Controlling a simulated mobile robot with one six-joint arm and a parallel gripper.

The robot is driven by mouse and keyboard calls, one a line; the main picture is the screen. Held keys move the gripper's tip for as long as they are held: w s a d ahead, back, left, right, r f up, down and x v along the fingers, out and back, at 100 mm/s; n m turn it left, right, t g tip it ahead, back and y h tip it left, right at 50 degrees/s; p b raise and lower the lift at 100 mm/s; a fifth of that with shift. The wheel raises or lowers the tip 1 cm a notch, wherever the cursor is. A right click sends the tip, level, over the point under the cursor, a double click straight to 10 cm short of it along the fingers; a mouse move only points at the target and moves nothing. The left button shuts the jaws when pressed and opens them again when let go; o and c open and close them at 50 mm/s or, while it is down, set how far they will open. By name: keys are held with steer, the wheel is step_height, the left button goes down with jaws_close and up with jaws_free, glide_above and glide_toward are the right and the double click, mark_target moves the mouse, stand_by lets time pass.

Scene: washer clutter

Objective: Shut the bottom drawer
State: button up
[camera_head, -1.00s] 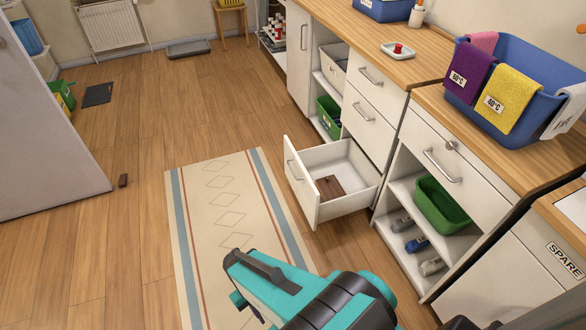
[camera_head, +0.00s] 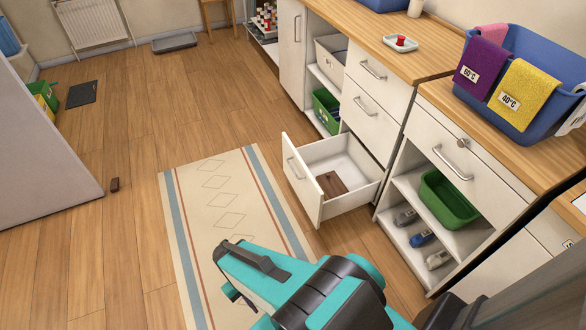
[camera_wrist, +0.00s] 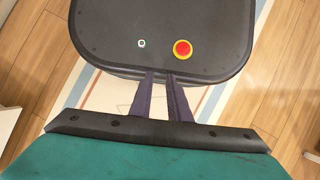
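The bottom drawer (camera_head: 304,195) of the white cabinet stands pulled well out over the floor, its front facing left with a metal handle (camera_head: 294,167). A flat brown block (camera_head: 331,184) lies inside it. Two drawers above it, a middle one (camera_head: 368,128) and a top one (camera_head: 374,82), are closed. My gripper (camera_wrist: 161,76) shows two dark fingers with a narrow gap between them and nothing held. In the head view my teal arm is in front, below the drawer; the fingertips are not clear there. The drawer is not clearly seen in the wrist view.
A patterned rug (camera_head: 214,208) lies left of the drawer. Right of it is an open shelf unit with a green bin (camera_head: 446,201). A blue basket with towels (camera_head: 553,112) stands on the counter.

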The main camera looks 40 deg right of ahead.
steer(key=shift+w+a, duration=0.1)
steer(key=shift+a, duration=0.05)
steer(key=w+d+f+t+h+b, duration=0.1)
steer(key=w+d+f+t+b, duration=0.25)
steer(key=w+d, duration=0.3)
steer(key=w+d+f+n+t+b, duration=0.1)
steer(key=w+d+f+t+b, duration=0.2)
steer(key=w+d+b, duration=0.4)
steer(key=w+d+f+t+h+b, duration=0.1)
steer(key=w+d+f+t+b, duration=0.15)
steer(key=w+d, duration=0.4)
steer(key=w+d+r+n+t+h+b, duration=0.1)
steer(key=w+d+t+h+b, duration=0.2)
steer(key=d, duration=0.4)
steer(key=w+d+r+t+h+b, duration=0.1)
steer(key=w+d+r+t+b, duration=0.1)
steer(key=w+d+b, duration=0.35)
steer(key=s+d+r+t+h+b, duration=0.1)
steer(key=d+r+h, duration=0.1)
steer(key=d, duration=0.4)
steer(key=s+d+r+n+t+h+b, duration=0.1)
steer(key=s+d+r+t+h+b, duration=0.1)
steer(key=d+r, duration=0.2)
steer(key=d, duration=0.3)
steer(key=shift+s+r, duration=0.2)
steer(key=shift+w+d+f+b, duration=0.1)
steer(key=shift+w+f+b, duration=0.1)
steer(key=shift+b, duration=0.2)
